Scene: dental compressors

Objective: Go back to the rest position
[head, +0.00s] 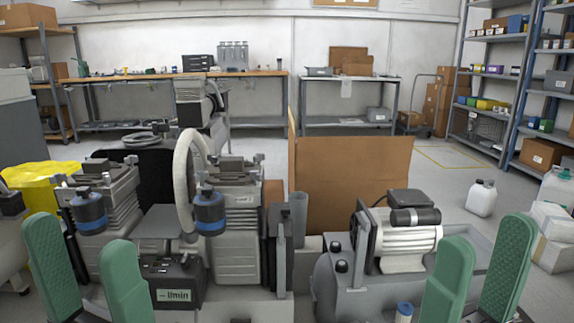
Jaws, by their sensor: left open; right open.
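My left gripper (88,270) is at the lower left, its two green fingers apart with nothing between them. It stands in front of the left compressor (108,190). My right gripper (475,280) is at the lower right, its green fingers also apart and empty. It is in front of and to the right of the compressor with a grey tank and silver motor (405,240). A twin-head compressor unit (238,225) with a thick grey hose and blue-banded filters stands between the grippers. The grippers' lower parts are cut off by the picture's bottom edge.
An open cardboard box (350,185) stands behind the compressors. A yellow bag (42,180) is at the left. A white jug (481,198) and white boxes (552,235) stand at the right. Workbenches (255,74) line the back wall; shelves (497,95) stand right. Floor is clear at the back right.

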